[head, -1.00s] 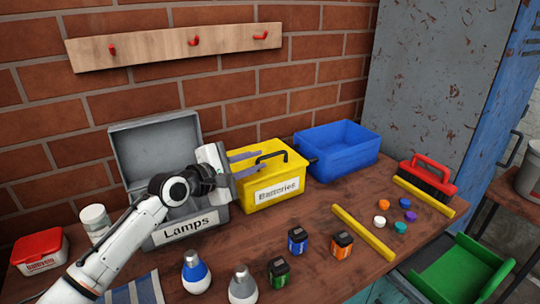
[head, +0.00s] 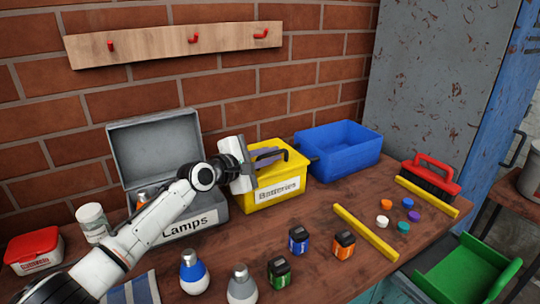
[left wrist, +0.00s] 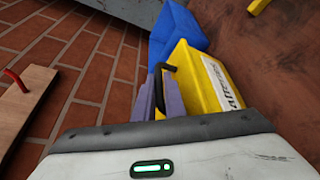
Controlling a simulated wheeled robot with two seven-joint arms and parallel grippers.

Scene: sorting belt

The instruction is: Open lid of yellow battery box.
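The yellow battery box (head: 276,192) stands on the bench against the brick wall, with a white "Batteries" label on its front. Its lid looks shut, with a black handle (head: 284,152) on top; the box also shows in the left wrist view (left wrist: 196,95). My left gripper (head: 268,157) reaches over the lid from the left. In the left wrist view its two grey-purple fingers (left wrist: 159,98) are close together, one on each side of the handle (left wrist: 158,70), and look shut on it. My right gripper is not in view.
The grey "Lamps" box (head: 190,228) stands open close left of the yellow box, under my left arm. A blue bin (head: 345,168) stands close on the right. Bulbs, batteries (head: 298,240) and a yellow strip (head: 365,232) lie in front.

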